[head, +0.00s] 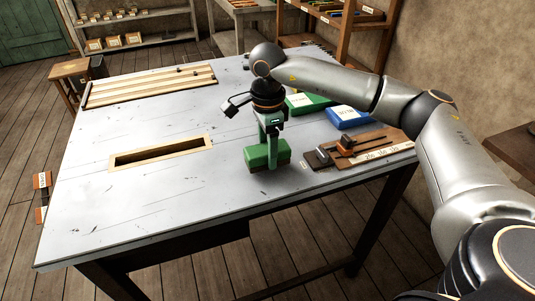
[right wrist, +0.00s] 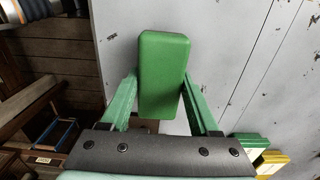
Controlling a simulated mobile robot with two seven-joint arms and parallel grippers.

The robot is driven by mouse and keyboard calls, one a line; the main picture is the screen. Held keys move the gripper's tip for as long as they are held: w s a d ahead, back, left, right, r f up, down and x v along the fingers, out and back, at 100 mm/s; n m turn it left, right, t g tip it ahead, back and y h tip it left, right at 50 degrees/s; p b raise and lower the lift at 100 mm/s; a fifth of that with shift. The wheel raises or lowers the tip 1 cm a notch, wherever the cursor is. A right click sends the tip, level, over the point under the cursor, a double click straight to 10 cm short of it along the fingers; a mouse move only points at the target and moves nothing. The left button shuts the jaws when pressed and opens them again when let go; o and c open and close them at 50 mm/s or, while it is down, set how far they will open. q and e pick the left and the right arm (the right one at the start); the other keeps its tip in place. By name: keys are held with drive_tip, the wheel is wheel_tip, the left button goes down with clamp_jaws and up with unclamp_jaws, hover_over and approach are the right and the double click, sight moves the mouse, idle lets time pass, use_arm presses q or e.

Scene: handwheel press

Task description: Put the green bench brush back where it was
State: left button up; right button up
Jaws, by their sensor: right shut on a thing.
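The green bench brush (head: 262,158) is a green block with a brownish underside, near the front right edge of the grey table (head: 205,205). My right gripper (head: 268,150) points down and is shut on the brush, one finger on each side. In the right wrist view the brush (right wrist: 163,75) shows as a green block between the two pale green fingers. I cannot tell whether its underside touches the tabletop. My left gripper is not in view.
A wooden-framed slot (head: 160,151) lies left of the brush. A wooden board with a labelled strip (head: 369,157) and a dark block (head: 318,158) are to its right. A green box (head: 306,103) and a blue box (head: 347,117) lie behind. A railed wooden frame (head: 150,86) lies back left. The front left tabletop is clear.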

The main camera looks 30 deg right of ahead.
drive_tip(key=shift+f, duration=0.85)
drive_tip(key=shift+f, duration=0.2)
drive_tip(key=o, duration=1.3)
drive_tip(key=shift+r, duration=0.2)
wheel_tip(320, 180, up, 12)
drive_tip(key=shift+r, duration=0.1)
